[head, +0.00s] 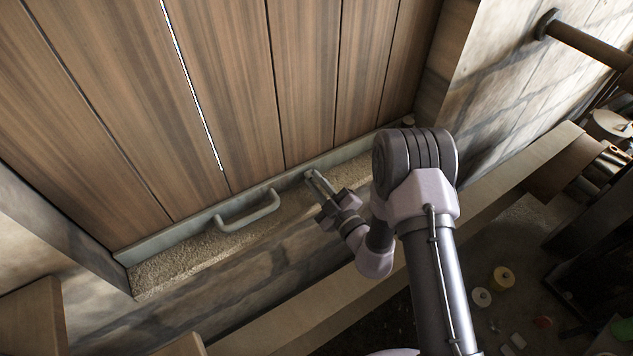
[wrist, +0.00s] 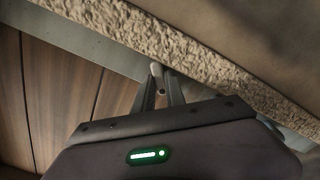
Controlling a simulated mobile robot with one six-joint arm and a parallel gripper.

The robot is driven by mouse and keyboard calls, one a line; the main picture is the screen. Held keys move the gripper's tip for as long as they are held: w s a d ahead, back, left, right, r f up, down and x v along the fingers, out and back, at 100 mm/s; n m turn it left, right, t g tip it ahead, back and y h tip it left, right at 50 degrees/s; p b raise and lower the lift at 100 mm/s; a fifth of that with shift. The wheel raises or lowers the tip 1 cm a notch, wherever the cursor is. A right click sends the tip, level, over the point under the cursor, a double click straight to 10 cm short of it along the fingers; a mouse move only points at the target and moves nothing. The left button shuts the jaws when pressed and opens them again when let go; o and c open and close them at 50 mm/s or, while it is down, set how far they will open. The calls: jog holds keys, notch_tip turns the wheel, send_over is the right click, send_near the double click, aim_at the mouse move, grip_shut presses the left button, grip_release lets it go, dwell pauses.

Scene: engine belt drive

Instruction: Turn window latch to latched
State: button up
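The window latch is a small pale grey lever (head: 320,182) on the grey bottom rail of the wooden shutter, right of the fixed handle. Its rounded end (wrist: 156,69) shows in the wrist view at the fingertips. My gripper (head: 318,184) is at the latch, reaching in from the lower right. In the wrist view the two dark fingers (wrist: 160,84) stand apart, with the latch end at or between their tips. I cannot tell whether they touch it. The fingers and wrist hide part of the latch, so its exact angle is unclear.
A grey bar handle (head: 248,210) sticks out left of the latch. A rough stone sill (head: 190,262) runs under the rail (head: 175,236), close to my gripper. A stone wall (head: 510,85) stands at the right. Several small items lie on the floor at the lower right.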

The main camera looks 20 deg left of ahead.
grip_shut()
jog(key=shift+n, duration=0.3)
jog(key=n, duration=0.3)
jog(key=shift+p, duration=0.35)
jog(key=n, duration=0.6)
jog(key=shift+s+f, duration=0.1)
jog(key=shift+f, duration=0.1)
jog(key=o, duration=0.6)
grip_release()
